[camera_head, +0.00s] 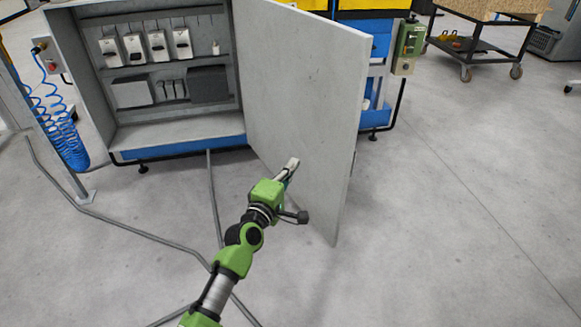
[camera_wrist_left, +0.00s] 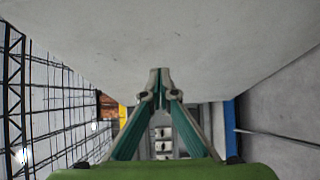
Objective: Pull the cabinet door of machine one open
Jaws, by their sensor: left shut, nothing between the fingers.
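The grey cabinet door (camera_head: 300,75) of the machine stands wide open, swung out from the right side of the cabinet (camera_head: 180,128). Its broad inner face and free edge show in the head view; no handle shows. My left gripper (camera_head: 292,164) is shut and empty in front of the lower part of that face. In the left wrist view its fingertips (camera_wrist_left: 159,74) meet, and the door's pale face (camera_wrist_left: 160,35) fills the top of the picture. I cannot tell whether the tips touch the door. My right gripper is not in view.
The open cabinet holds several white switch units (camera_head: 158,45) and dark boxes (camera_head: 208,84). A blue coiled hose (camera_head: 62,140) hangs at the left. A green control box (camera_head: 408,45) and a wheeled cart (camera_head: 480,45) stand beyond the door. The floor at right is clear.

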